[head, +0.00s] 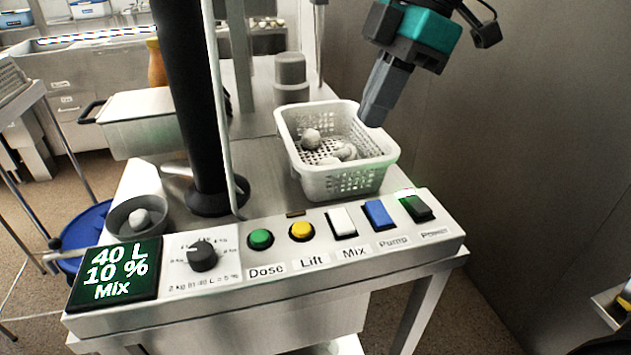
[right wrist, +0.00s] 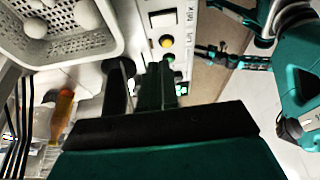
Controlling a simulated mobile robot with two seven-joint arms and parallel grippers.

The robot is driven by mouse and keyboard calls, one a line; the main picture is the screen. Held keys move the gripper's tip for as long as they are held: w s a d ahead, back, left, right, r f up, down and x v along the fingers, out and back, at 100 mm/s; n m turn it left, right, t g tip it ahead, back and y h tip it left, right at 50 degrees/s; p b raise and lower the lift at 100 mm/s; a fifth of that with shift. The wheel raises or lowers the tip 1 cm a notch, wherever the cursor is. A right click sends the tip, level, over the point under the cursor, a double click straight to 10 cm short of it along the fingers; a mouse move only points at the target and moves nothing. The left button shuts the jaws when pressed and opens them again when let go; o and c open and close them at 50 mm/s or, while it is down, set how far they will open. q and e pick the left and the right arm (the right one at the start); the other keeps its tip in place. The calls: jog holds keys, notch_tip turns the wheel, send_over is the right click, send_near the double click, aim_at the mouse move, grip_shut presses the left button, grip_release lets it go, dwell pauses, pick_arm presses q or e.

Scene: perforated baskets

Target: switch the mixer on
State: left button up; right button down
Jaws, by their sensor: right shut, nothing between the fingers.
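The mixer's control panel (head: 300,273) runs across the front of the steel unit. Its white Mix rocker (head: 341,223) sits between the yellow Lift button (head: 301,231) and the blue Pump rocker (head: 378,214). In the right wrist view the Mix rocker (right wrist: 163,19) shows near the top. The dark Power rocker (head: 416,207) has a green glow at its far end. The display (head: 115,275) reads 40 L, 10 %, Mix. My right gripper (head: 372,112) is shut and empty above the basket's right rim, behind the panel. Part of my left arm seems to show in the right wrist view.
A white perforated basket (head: 345,182) with pale lumps stands behind the rockers. A black column (head: 195,110) rises left of it. A green Dose button (head: 260,239) and a dial (head: 203,256) lie left on the panel. Space above the panel is clear.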

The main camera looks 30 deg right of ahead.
pick_arm(q)
jog(key=shift+w+a, duration=0.2)
jog(key=shift+w, duration=0.2)
pick_arm(e)
jog(key=shift+w+a+r+h, duration=0.1)
jog(key=shift+a+r+h, duration=0.05)
jog(key=shift+r+h, duration=0.2)
pick_arm(q)
jog(key=shift+s, duration=0.15)
pick_arm(e)
send_near(338, 213)
jog(key=x, duration=0.6)
jog(key=shift+w+a+f+b, duration=0.1)
jog(key=shift+f+b, duration=0.05)
jog(key=shift+b, duration=0.2)
pick_arm(q)
jog(key=shift+d+f, duration=0.1)
jog(key=shift+f, duration=0.3)
jog(key=shift+r, duration=0.1)
